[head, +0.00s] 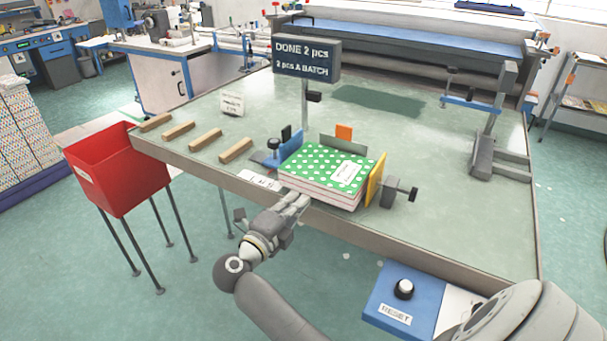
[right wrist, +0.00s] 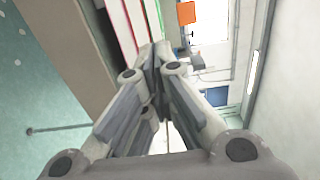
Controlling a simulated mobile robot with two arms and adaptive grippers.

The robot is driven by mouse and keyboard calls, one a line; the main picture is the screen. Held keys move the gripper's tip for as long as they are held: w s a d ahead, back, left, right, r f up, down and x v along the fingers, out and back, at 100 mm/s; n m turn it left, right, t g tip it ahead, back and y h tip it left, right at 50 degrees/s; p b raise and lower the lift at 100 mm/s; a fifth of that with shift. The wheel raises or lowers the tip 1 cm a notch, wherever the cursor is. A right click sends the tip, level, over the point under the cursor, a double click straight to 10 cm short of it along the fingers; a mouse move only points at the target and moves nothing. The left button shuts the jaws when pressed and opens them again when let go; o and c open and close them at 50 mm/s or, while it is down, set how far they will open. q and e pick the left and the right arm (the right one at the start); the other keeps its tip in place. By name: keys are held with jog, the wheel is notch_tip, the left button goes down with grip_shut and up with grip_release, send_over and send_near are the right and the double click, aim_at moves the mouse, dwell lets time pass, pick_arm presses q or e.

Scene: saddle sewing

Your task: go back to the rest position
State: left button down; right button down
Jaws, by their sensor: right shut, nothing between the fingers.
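My right gripper (head: 298,203) is in front of the table's near edge, beside the near left corner of a stack of books (head: 325,170) with a green, white-dotted cover. Its fingers are shut and empty. In the right wrist view the closed fingers (right wrist: 156,68) point toward the table edge, with the book's page edges just beyond. I cannot tell whether the fingertips touch anything. The stack lies in a fixture between a blue block (head: 288,147) and a yellow plate (head: 375,180). My left gripper is not in view.
The green table (head: 430,215) carries a sign (head: 306,60) reading "DONE 2 pcs", several wooden strips (head: 205,139) and a grey stand (head: 490,150). A red bin (head: 120,175) stands left. A blue RESET box (head: 400,300) is at the front right. The table's right front is clear.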

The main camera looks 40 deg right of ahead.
jog(key=w+a+f+n+t+y, duration=0.2)
jog(key=a+f+n+t+y, duration=0.2)
jog(key=f+n+t, duration=0.3)
jog(key=w+a+f+n+t+y, duration=0.2)
jog(key=a+f+n+t+y, duration=0.15)
jog(key=f+n, duration=0.55)
jog(key=s+a+f+n+g+y, duration=0.1)
jog(key=s+a+f+n+y, duration=0.25)
jog(key=f, duration=0.35)
jog(key=s+a+f+n+g+y, duration=0.1)
jog(key=s+a+f+n+y, duration=0.2)
jog(key=f, duration=0.4)
jog(key=s+a+f+n+g+y, duration=0.1)
jog(key=s+f+n+y, duration=0.15)
jog(key=f+n, duration=0.4)
jog(key=s+f+n+g+y, duration=0.15)
jog(key=s+f+g, duration=0.55)
jog(key=s+f, duration=1.15)
jog(key=s+d+f+n+g, duration=0.1)
jog(key=s+f+g, duration=0.1)
jog(key=s, duration=0.9)
jog(key=s+d+f+n+g+h, duration=0.1)
jog(key=s+d+f+n+g, duration=0.1)
jog(key=s, duration=0.9)
jog(key=shift+d+f+g, duration=0.3)
jog(key=shift+f+g, duration=0.2)
jog(key=shift+g, duration=0.65)
